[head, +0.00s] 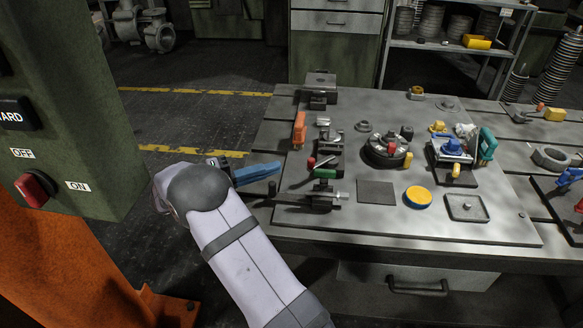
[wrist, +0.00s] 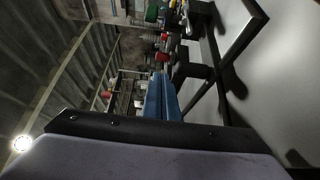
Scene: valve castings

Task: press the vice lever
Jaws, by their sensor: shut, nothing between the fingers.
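A small dark vice (head: 322,196) sits near the front left of the plate on the bench, with a bar reaching left from it and a green block (head: 325,173) at its top. Just behind it is a lever with a red knob (head: 311,162); I cannot tell for sure which of these parts is the vice lever. My gripper (head: 278,167), with blue fingers, is shut and empty just left of these parts, apart from them in the head view. The blue fingers also show in the wrist view (wrist: 158,76), with a red knob (wrist: 161,57) beyond their tips.
An orange handle (head: 299,131) stands behind the vice. A round fixture (head: 387,150), a blue-topped fixture (head: 453,148), a yellow disc (head: 419,197) and a small tray (head: 450,212) lie to the right. A green cabinet (head: 75,110) stands left. Open floor lies between cabinet and bench.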

